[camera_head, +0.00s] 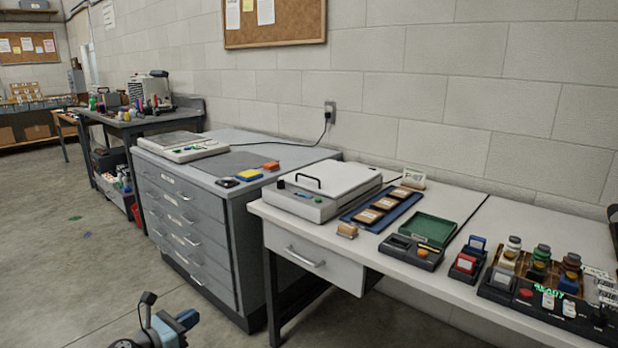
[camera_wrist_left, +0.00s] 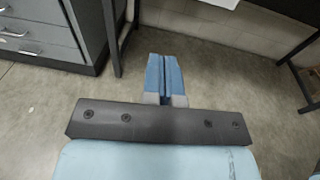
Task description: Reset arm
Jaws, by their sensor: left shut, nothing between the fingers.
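My left gripper (camera_wrist_left: 164,78) shows in the left wrist view. Its two blue fingers are pressed together with nothing between them, and it hangs over bare concrete floor. In the head view my left gripper (camera_head: 176,326) is at the bottom edge, left of centre, low in front of the grey drawer cabinet and apart from it. Part of it is cut off by the frame. My right gripper is not in either view.
The grey drawer cabinet (camera_head: 190,222) stands beside the white table (camera_head: 440,268). The table bears a white lidded device (camera_head: 325,188), a green tray (camera_head: 428,229) and several bottles. In the wrist view, table legs (camera_wrist_left: 112,30) stand close by. The floor (camera_head: 60,260) at left is mostly clear.

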